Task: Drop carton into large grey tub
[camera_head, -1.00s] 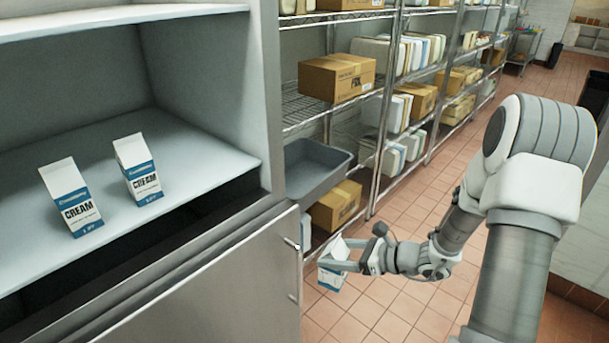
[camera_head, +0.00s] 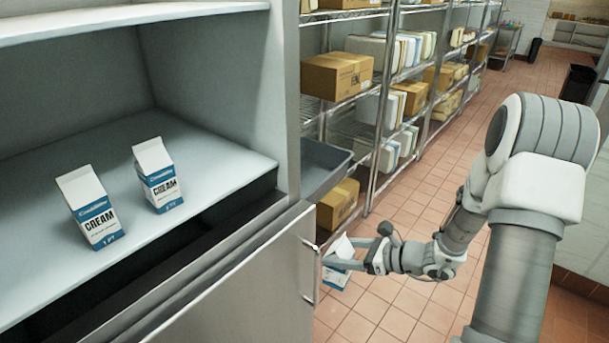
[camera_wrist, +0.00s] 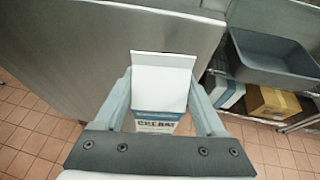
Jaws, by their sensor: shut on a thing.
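My gripper (camera_head: 352,262) is shut on a white and blue cream carton (camera_head: 338,271), held in the air over the tiled floor beside the cabinet. In the wrist view the carton (camera_wrist: 160,90) stands between the two fingers, its top flap toward the cabinet. The large grey tub (camera_wrist: 275,58) sits on the wire shelf, to the right of the carton in the wrist view, and looks empty. In the head view the tub (camera_head: 325,165) is partly hidden by the cabinet's side wall. The carton is apart from the tub.
Two more cream cartons (camera_head: 90,208) (camera_head: 158,176) stand on the cabinet shelf (camera_head: 60,262). The cabinet's door (camera_head: 245,285) is close left of my gripper. A cardboard box (camera_head: 338,203) lies below the tub. Open tiled floor (camera_head: 420,215) runs along the rack.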

